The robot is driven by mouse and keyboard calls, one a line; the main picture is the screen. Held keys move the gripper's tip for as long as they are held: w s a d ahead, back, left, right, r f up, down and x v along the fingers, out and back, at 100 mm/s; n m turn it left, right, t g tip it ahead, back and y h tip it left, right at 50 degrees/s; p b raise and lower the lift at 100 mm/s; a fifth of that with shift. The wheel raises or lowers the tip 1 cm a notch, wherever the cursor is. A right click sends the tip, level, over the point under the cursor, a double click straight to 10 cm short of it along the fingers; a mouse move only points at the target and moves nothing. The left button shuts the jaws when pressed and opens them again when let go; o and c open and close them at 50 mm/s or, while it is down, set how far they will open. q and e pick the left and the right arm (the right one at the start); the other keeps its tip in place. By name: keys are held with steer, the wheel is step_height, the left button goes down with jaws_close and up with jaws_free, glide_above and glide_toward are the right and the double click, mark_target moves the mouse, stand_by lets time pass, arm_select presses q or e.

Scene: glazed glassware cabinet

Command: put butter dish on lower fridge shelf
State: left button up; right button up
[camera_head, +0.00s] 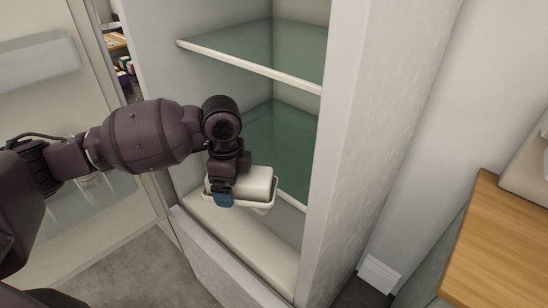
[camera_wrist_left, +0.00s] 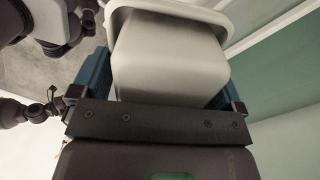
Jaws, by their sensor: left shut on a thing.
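The butter dish (camera_head: 256,184) is a white covered dish with a rimmed tray. My left gripper (camera_head: 224,196) is shut on it and holds it at the fridge's open front, in front of the lower part of the compartment. In the left wrist view the white dish (camera_wrist_left: 168,62) sits between the blue fingers of the left gripper (camera_wrist_left: 160,85). The lower glass shelf (camera_head: 270,145) is greenish with a white front edge, partly hidden behind my arm and the dish. My right gripper is not in view.
An upper glass shelf (camera_head: 262,55) with a white front edge is above. The fridge's right side wall (camera_head: 365,110) stands close to the right of the dish. The open door (camera_head: 50,75) is at left. A wooden counter (camera_head: 505,245) is at right. Both shelves look empty where visible.

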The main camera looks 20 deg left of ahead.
arm_select(q)
steer(key=m, duration=0.1)
steer(key=a+m, duration=0.1)
steer(key=m, duration=0.2)
steer(key=shift+w+a+m, duration=0.2)
steer(key=shift+a+m, duration=0.1)
steer(key=shift+a, duration=0.1)
steer(key=shift+a+m, duration=0.3)
steer(key=shift+m, duration=0.6)
steer(key=shift+w, duration=0.15)
steer(key=b, duration=0.5)
glide_toward(280, 166)
steer(key=shift+s+a, duration=0.2)
steer(key=shift+f+b, duration=0.5)
steer(key=shift+f, duration=2.75)
steer(key=shift+w+f, duration=0.15)
steer(key=shift+f, duration=0.2)
steer(key=shift+d+r, duration=0.1)
steer(key=shift+r, duration=0.05)
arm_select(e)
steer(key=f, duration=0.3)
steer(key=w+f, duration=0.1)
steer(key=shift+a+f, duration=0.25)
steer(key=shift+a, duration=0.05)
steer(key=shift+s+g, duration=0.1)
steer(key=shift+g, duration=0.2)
